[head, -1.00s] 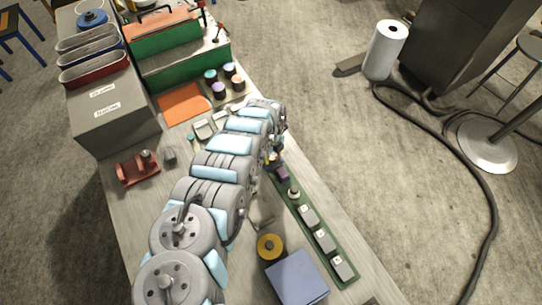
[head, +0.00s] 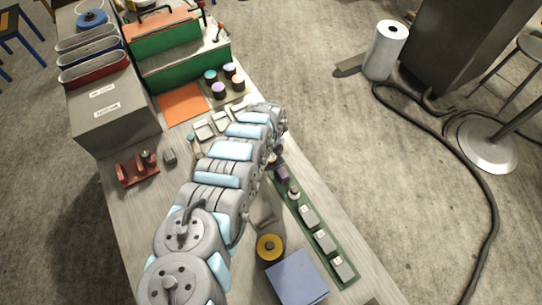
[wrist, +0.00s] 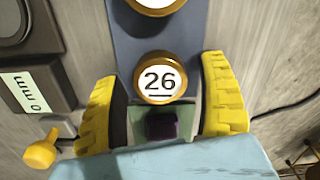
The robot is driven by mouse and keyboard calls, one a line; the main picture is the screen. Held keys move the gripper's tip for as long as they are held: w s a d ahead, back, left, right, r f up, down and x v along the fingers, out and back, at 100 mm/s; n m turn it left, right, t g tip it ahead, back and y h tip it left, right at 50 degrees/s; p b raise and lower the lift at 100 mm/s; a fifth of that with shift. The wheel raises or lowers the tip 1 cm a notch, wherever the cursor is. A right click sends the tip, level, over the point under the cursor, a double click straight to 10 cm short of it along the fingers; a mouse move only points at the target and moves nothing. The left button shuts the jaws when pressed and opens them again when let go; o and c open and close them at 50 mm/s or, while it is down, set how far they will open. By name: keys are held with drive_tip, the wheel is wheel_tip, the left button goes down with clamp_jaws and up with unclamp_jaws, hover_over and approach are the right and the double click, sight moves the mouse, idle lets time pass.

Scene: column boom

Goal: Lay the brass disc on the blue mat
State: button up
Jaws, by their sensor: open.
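In the wrist view my gripper (wrist: 162,80) is open, its two yellow ribbed fingers apart. A round brass-rimmed disc (wrist: 160,97) with a white face marked 26 shows between the fingertips; I cannot tell the height gap. A second brass-rimmed disc (wrist: 155,6) is cut off by the top edge. Both appear on a dark blue-grey strip (wrist: 128,45), which I cannot clearly identify as the mat. In the head view my arm hides the fingers and these discs. A flat-topped blue square (head: 297,277) lies near the bench front, beside a yellow round piece with dark centre (head: 270,246).
A green rail (head: 330,255) with grey blocks runs along the bench's right edge. A purple block (wrist: 161,125) shows between the fingers. An orange mat (head: 184,103), dark jars (head: 218,90), a red stand (head: 137,171) and a grey box (head: 115,108) stand further back.

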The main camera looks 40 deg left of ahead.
sight(271, 156)
drive_tip(key=shift+r, duration=0.15)
drive_tip(key=shift+w+a+r, duration=0.1)
drive_tip(key=shift+w+r, duration=0.05)
drive_tip(key=shift+r, duration=3.95)
drive_tip(key=shift+r+p, duration=0.35)
drive_tip(key=shift+r, duration=1.45)
